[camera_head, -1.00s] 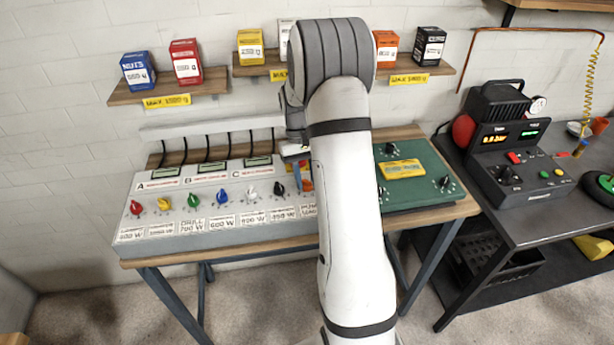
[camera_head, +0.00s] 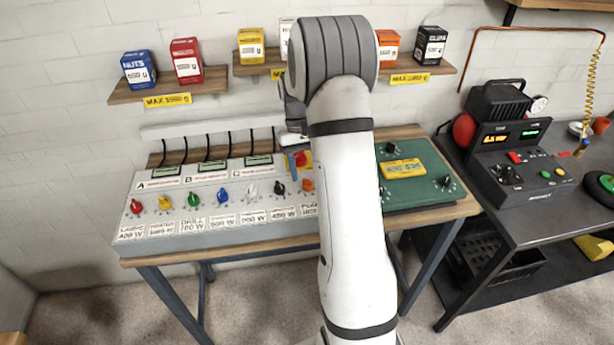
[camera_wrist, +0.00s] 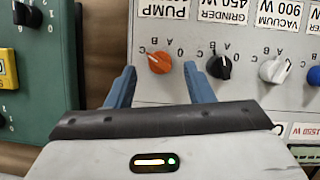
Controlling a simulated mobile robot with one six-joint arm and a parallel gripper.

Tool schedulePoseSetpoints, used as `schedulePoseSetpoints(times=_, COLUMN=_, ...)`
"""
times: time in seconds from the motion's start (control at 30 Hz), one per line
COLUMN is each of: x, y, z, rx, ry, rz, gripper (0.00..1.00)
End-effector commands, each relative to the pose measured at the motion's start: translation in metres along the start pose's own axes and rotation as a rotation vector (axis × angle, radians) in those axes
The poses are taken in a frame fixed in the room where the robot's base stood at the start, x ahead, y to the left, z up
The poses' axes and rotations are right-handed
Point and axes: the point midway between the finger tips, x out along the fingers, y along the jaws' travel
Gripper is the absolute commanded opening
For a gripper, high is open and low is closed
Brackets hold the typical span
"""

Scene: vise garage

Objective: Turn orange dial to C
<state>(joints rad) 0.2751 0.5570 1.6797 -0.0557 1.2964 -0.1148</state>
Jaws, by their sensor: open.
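The orange dial (camera_head: 307,185) is at the right end of the dial row on the grey panel (camera_head: 127,232), beside my arm. In the wrist view, the orange dial (camera_wrist: 158,63) sits below the PUMP label, with letter marks around it. Its white pointer mark slants to the upper left, towards the C side. My gripper (camera_wrist: 160,69) is open, with one blue finger on each side of the dial. I cannot tell whether the fingers touch it. In the head view, my gripper (camera_head: 293,163) is above the dial and partly hidden by my arm.
The black dial (camera_wrist: 219,67) is close beside the right finger in the wrist view. A green box (camera_head: 425,170) stands right of the panel. Shelves with small boxes (camera_head: 186,62) hang above. A black machine (camera_head: 520,165) stands on the right bench.

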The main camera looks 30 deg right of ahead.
Motion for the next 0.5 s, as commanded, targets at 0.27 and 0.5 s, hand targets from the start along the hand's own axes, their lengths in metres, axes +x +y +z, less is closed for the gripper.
schedulePoseSetpoints(times=0.27, x=-0.044, y=0.000, z=-0.001, rx=0.000, ry=0.002, rz=0.000, gripper=0.48)
schedulePoseSetpoints(times=0.5, x=-0.053, y=0.000, z=0.001, rx=0.000, ry=-0.001, rz=0.000, gripper=0.48)
